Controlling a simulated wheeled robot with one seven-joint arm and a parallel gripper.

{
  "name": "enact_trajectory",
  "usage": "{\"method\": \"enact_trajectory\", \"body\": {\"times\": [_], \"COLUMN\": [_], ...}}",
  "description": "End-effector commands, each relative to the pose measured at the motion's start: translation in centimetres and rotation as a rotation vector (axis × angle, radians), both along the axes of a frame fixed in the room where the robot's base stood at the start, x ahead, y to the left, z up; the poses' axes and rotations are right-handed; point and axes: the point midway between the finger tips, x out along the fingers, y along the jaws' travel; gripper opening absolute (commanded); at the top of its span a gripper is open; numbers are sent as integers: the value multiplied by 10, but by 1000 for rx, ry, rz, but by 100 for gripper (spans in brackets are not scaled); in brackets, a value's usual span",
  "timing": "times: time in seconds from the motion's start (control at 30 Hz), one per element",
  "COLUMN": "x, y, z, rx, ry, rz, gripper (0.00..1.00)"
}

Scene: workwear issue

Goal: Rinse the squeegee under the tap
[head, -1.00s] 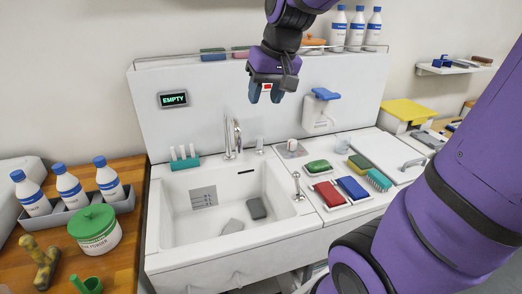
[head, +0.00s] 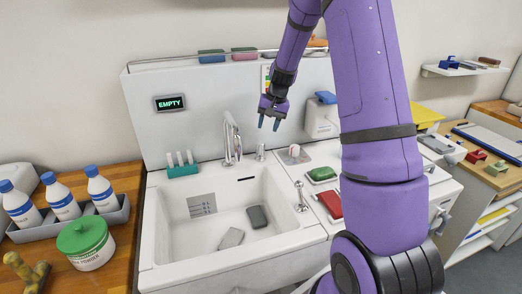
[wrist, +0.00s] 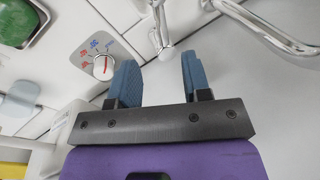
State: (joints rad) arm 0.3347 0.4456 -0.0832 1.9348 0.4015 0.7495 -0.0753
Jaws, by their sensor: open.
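The white sink basin (head: 178,231) stands ahead, with a chrome tap (head: 232,140) at its back. No water shows. My gripper (head: 269,123) is open and empty, above the back rim to the right of the tap. In the wrist view its two blue fingers (wrist: 158,78) stand apart, with a chrome fitting (wrist: 165,42) beyond them and a dial (wrist: 103,67) to their left. That dial (head: 294,152) also shows right of the basin in the head view. A dark grey block (head: 257,217) and a light grey block (head: 231,238) lie in the basin. I cannot pick out a squeegee.
A chrome lever (head: 300,196) stands by the basin's right rim. A display (head: 169,103) reads EMPTY. Bottles (head: 100,188) and a green-lidded tub (head: 86,244) stand left.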

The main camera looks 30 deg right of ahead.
Motion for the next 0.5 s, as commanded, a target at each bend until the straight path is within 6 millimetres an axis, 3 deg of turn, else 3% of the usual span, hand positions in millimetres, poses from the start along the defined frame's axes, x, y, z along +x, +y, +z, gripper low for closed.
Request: {"method": "enact_trajectory", "body": {"times": [0.17, 0.5], "x": [2, 10], "y": [2, 14], "z": [-17, -74], "rx": [3, 3], "ry": [4, 4], "rz": [-2, -2], "gripper": [44, 44]}}
